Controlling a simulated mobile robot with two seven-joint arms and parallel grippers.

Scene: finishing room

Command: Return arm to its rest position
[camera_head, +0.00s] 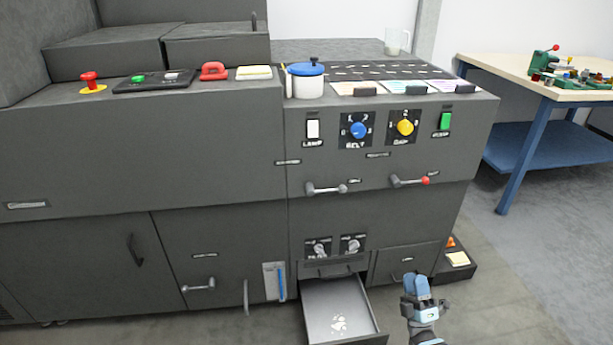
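My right gripper (416,284) is at the lower right, in front of the dark grey machine (390,212). Its two blue fingertips point up and lie close together, with no clear gap and nothing seen between them. It is apart from the open drawer (313,297), to the drawer's right, and in front of a closed lower panel (392,258). Only the hand and wrist of my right arm show at the bottom edge. My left gripper is out of view.
The pulled-out drawer holds small white scraps (339,325) and juts toward me. Lever handles (410,181) stick out above. A low dark box (457,262) sits right of the machine. A blue-legged table (510,178) stands farther right. Floor between is clear.

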